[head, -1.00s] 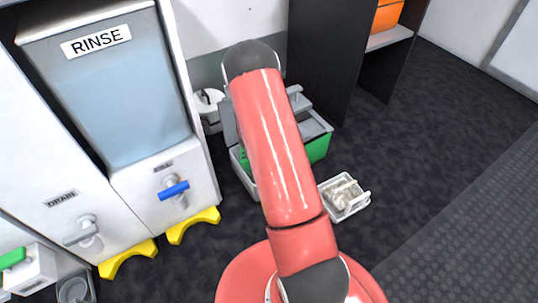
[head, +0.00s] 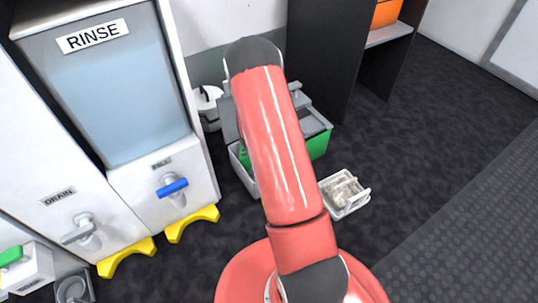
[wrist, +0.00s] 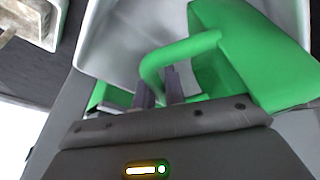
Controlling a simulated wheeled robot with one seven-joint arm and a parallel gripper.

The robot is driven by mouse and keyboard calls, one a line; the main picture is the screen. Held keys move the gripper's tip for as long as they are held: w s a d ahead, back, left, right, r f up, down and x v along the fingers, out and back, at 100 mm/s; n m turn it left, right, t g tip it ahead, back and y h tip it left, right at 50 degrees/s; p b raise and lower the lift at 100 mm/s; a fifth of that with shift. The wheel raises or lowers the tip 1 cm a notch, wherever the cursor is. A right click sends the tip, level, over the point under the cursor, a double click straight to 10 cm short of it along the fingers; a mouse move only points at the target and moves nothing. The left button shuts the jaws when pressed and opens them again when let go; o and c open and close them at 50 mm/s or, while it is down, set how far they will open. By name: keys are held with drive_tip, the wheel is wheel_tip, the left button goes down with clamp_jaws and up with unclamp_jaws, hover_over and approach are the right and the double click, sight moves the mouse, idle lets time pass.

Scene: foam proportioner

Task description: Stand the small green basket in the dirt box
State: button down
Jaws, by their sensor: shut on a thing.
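The small green basket (wrist: 250,50) fills the upper right of the wrist view, with its curved green handle (wrist: 180,52) reaching left. My gripper (wrist: 159,90) is shut on the handle. The basket is inside or just above a pale grey-walled box (wrist: 125,35); whether it touches the bottom is hidden. In the head view a grey-white box (head: 244,174) with green in it stands on the floor, mostly behind my red arm, and my gripper is hidden there. I cannot tell for sure that this is the dirt box.
A green-sided bin with grey top parts (head: 318,145) stands close by. A small white tray of pale rubble (head: 345,192) lies on the floor to the right. The rinse tank (head: 105,95) and yellow feet (head: 190,224) are left. A dark panel (head: 318,60) stands behind. Right floor is clear.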

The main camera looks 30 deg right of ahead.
drive_tip(key=shift+s+a+f+n+y+b, duration=0.15)
drive_tip(key=shift+a+f+y+b, duration=0.1)
drive_tip(key=shift+a, duration=0.25)
drive_tip(key=shift+s+a+f+n+y+b, duration=0.15)
drive_tip(key=shift+a+f, duration=0.1)
drive_tip(key=shift+a, duration=0.25)
drive_tip(key=shift+s+d, duration=0.45)
drive_tip(key=shift+d, duration=0.05)
drive_tip(key=shift+s+d, duration=0.15)
drive_tip(key=shift+s+d+r, duration=0.1)
drive_tip(key=shift+d, duration=0.2)
drive_tip(key=shift+d+r, duration=0.15)
drive_tip(key=shift+d, duration=0.25)
